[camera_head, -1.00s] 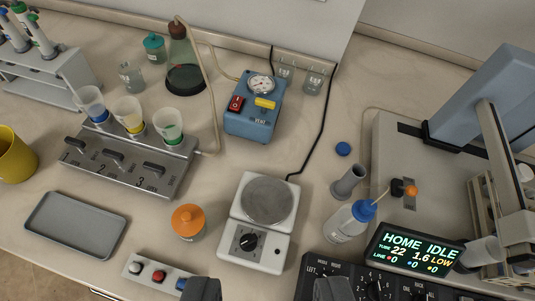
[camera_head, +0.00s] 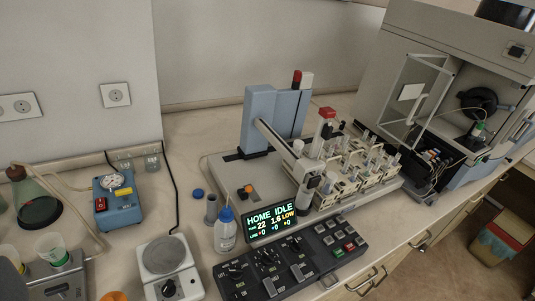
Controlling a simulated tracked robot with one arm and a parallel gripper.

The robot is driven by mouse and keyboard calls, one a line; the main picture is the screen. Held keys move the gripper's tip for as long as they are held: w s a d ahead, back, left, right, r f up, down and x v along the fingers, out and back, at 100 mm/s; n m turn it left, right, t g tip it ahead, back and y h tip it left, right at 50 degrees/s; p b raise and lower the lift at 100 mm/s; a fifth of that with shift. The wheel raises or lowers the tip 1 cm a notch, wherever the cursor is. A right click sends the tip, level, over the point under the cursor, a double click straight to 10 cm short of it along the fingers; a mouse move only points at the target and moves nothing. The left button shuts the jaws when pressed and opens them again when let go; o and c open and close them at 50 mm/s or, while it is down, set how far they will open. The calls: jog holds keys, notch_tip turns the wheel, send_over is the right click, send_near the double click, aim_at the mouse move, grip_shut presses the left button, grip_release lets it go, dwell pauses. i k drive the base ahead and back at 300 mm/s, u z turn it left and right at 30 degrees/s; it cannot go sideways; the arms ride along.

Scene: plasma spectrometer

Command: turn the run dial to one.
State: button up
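The black control panel (camera_head: 318,262) lies at the bottom centre, in front of the display. It carries several dark dials with white markings, among them a left dial (camera_head: 236,271) and a middle dial (camera_head: 267,257). The markings are too small to read, so I cannot tell which is the run dial or where it points. The display (camera_head: 270,221) reads HOME IDLE, with 22 and 1.6 LOW below. My gripper is not in view.
A capped wash bottle (camera_head: 225,234) stands just left of the display. A white hotplate (camera_head: 168,266) is further left. Behind the panel is a sampler with a blue column (camera_head: 262,125) and tube racks (camera_head: 350,175). A spectrometer (camera_head: 440,60) stands at the right.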

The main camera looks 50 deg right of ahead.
aim_at(296, 246)
jog(key=z, duration=1.35)
jog(key=k, duration=0.6)
jog(key=u, duration=0.6)
jog(key=i, duration=1.15)
jog(key=z, duration=0.35)
